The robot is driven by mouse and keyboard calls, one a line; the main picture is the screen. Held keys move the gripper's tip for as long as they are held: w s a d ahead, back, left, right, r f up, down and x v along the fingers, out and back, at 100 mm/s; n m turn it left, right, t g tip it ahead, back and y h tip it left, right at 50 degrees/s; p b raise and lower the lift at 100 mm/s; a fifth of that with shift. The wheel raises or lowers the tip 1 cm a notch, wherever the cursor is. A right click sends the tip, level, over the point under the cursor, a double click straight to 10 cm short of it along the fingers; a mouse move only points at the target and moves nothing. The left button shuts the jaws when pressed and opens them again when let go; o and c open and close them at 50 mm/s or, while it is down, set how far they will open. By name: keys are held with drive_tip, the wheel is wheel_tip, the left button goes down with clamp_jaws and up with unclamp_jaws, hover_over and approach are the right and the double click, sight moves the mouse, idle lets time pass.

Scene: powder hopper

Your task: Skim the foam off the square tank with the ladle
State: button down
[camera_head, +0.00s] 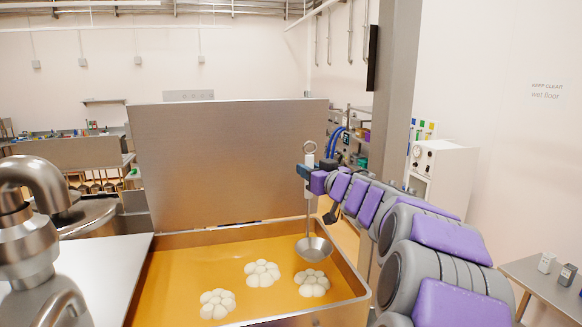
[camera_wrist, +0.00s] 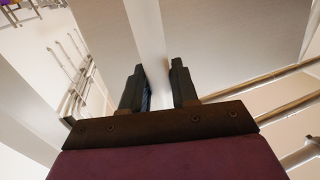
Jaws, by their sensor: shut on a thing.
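My gripper (camera_head: 307,174) is shut on the ladle's upright handle near its ringed top. The metal ladle (camera_head: 313,249) hangs with its bowl at the bottom, over the right back part of the square tank (camera_head: 344,307). The bowl looks just above the orange liquid (camera_head: 190,262); exact clearance is hard to tell. Three white foam clumps float there: one right (camera_head: 312,284), just in front of the bowl, one middle (camera_head: 263,273) and one left (camera_head: 217,303). In the wrist view my gripper's dark fingers (camera_wrist: 158,88) flank a pale strip, and the bowl is not visible.
A tall metal panel (camera_head: 230,160) stands along the tank's back edge. A pale counter (camera_head: 90,280) with metal pipework (camera_head: 30,240) lies at left. A grey column (camera_head: 396,90) rises behind my arm. A side table (camera_head: 545,292) with small containers is at right.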

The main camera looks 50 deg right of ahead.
wheel_tip(320, 180, down, 12)
drive_tip(key=w+a+b, duration=0.6)
drive_tip(key=w+a, duration=0.1)
drive_tip(key=w, duration=0.6)
drive_tip(key=a+b, duration=1.4)
drive_tip(key=a, duration=0.3)
wheel_tip(320, 180, up, 12)
drive_tip(key=p, duration=0.8)
drive_tip(key=shift+s+r, duration=0.25)
drive_tip(key=shift+s, duration=0.1)
